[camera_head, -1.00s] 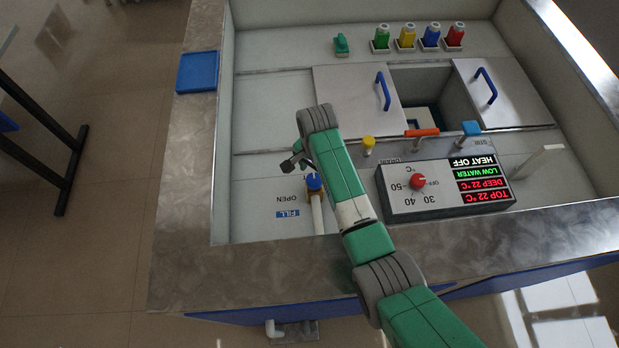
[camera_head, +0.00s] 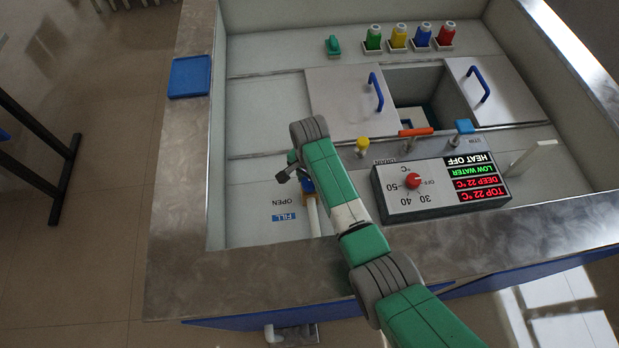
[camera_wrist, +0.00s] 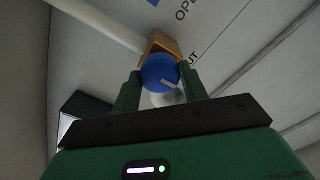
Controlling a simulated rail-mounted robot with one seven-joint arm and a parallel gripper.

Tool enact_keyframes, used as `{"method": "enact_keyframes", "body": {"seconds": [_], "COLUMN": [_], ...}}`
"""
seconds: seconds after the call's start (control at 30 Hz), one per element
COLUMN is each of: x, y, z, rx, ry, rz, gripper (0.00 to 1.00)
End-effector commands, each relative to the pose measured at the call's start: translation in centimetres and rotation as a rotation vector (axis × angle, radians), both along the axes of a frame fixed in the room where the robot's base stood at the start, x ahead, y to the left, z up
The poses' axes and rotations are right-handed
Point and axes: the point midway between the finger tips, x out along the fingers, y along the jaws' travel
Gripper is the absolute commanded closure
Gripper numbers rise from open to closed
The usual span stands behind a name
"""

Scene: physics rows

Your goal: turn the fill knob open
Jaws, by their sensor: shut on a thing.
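The fill knob is round and blue with a white pointer mark; in the wrist view the knob (camera_wrist: 158,70) sits on an orange-yellow block (camera_wrist: 165,42) at a pale pipe's end. My gripper (camera_wrist: 160,88) has its green fingers on both sides of the knob and is shut on it. The pointer mark slants toward the lower right of that view, between the fingers. The letters "OPE" and "UT" show beside it on the panel. In the head view my gripper (camera_head: 292,168) and arm hide most of the knob (camera_head: 308,186), above the blue FILL label (camera_head: 284,217).
A control box (camera_head: 440,188) with a red dial and lit displays stands right of my arm. Yellow (camera_head: 362,145), orange (camera_head: 418,132) and blue (camera_head: 464,126) handles are behind it. Two lids with blue handles flank an opening. A blue tray (camera_head: 190,76) lies on the left rim.

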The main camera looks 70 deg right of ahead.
Motion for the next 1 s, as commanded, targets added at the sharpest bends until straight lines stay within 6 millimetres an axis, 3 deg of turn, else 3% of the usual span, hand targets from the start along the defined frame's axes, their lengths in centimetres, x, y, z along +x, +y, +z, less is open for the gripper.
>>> {"method": "enact_keyframes", "body": {"seconds": [0.27,1.0], "x": [0.03,0.03], "y": [0.04,-0.01], "z": [0.27,0.2], "rx": [0.001,0.001], "ry": [0.001,0.0], "rz": [0.15,0.847], "gripper": [0.8,0.8]}}
